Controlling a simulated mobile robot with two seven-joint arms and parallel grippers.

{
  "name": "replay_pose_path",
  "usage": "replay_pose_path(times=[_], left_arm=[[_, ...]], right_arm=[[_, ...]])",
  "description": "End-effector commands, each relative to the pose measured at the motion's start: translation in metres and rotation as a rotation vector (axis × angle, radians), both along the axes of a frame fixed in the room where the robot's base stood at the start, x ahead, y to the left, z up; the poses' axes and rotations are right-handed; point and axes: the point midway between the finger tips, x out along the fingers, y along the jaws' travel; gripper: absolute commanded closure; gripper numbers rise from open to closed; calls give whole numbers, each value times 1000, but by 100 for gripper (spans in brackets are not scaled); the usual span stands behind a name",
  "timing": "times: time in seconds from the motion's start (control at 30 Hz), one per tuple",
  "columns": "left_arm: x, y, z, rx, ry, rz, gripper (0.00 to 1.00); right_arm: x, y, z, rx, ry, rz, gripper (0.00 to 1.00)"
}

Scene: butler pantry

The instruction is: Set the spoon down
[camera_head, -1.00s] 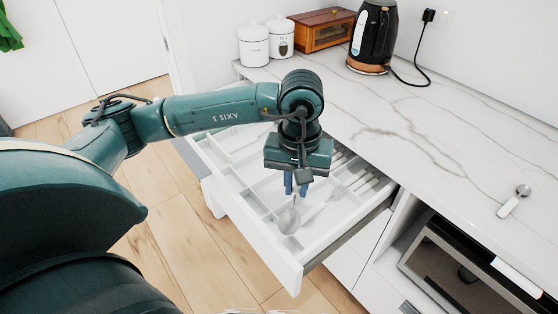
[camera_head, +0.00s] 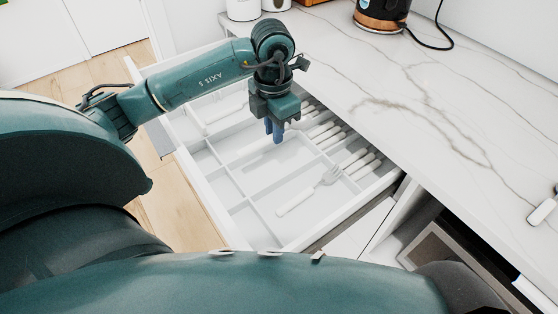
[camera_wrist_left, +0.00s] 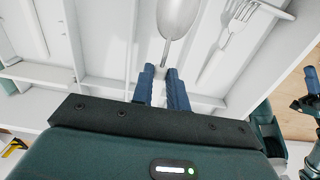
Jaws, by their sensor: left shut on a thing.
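My left gripper (camera_head: 274,132) is over the open drawer with its blue fingers pointing down.
A white-handled fork (camera_head: 300,200) lies in a front compartment. Several white-handled pieces (camera_head: 365,163) lie along the right. Another utensil (camera_head: 545,207) lies on the marble counter (camera_head: 430,110). A kettle (camera_head: 381,14) stands at the back. Some front-left compartments look empty.

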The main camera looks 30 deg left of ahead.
Motion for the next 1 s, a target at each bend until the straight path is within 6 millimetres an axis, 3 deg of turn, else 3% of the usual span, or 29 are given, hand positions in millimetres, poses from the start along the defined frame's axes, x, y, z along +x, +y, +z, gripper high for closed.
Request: replay_pose_path(times=[0.2,0.63,1.0], left_arm=[[-1,0,-41,1,5,12,100],[-1,0,-89,0,4,9,100],[0,0,-98,1,1,7,100]], right_arm=[[0,1,0,3,0,1,64],[0,1,0,4,0,0,64],[0,1,-2,5,-1,0,64]])
